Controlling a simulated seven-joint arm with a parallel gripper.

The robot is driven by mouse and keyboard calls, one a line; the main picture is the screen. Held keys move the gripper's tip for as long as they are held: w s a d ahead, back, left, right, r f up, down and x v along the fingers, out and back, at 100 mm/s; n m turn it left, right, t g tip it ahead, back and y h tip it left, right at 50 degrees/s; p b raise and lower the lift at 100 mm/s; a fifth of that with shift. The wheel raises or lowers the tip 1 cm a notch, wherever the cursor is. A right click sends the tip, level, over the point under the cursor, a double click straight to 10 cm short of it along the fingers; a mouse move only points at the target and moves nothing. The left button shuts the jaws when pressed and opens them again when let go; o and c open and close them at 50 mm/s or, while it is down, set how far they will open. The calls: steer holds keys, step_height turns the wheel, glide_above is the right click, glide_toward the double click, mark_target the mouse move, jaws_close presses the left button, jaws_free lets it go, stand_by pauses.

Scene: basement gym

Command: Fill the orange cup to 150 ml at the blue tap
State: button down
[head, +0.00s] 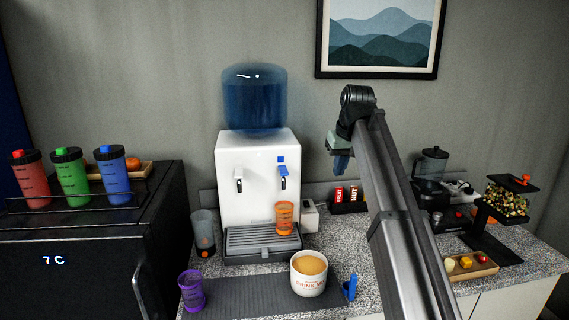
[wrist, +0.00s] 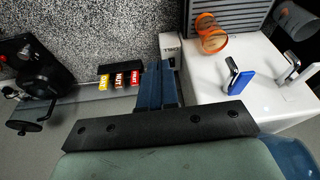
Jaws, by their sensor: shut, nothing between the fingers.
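The orange cup (head: 284,217) stands upright at the right of the drip tray (head: 262,240) of the white water dispenser (head: 257,165), below the blue tap (head: 282,176). In the wrist view the orange cup (wrist: 209,34) is at the top and the blue tap (wrist: 238,77) right of centre. Markings show on the cup, but I cannot read its water level. My gripper (head: 341,163) is raised in the air right of the dispenser, apart from tap and cup. Its blue fingers (wrist: 160,84) are shut and empty.
A clear cup (head: 203,232), a purple cup (head: 191,290), and a mug (head: 308,273) stand around the tray. A white tap (head: 239,180) is left of the blue one. Snack bars (head: 348,196) and a blender (head: 431,170) are to the right. Bottles (head: 72,172) stand far left.

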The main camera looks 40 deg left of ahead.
step_height(320, 180, up, 12)
glide_above(284, 171)
steer(key=s+d, duration=0.2)
steer(key=d, duration=0.2)
steer(key=shift+s+a+r+m+h, duration=0.3)
steer(key=shift+s+a+m, duration=0.1)
steer(key=shift+s+a, duration=0.15)
steer(key=x, duration=1.2)
steer(key=shift+d+f, duration=0.2)
steer(key=shift+f, duration=0.8)
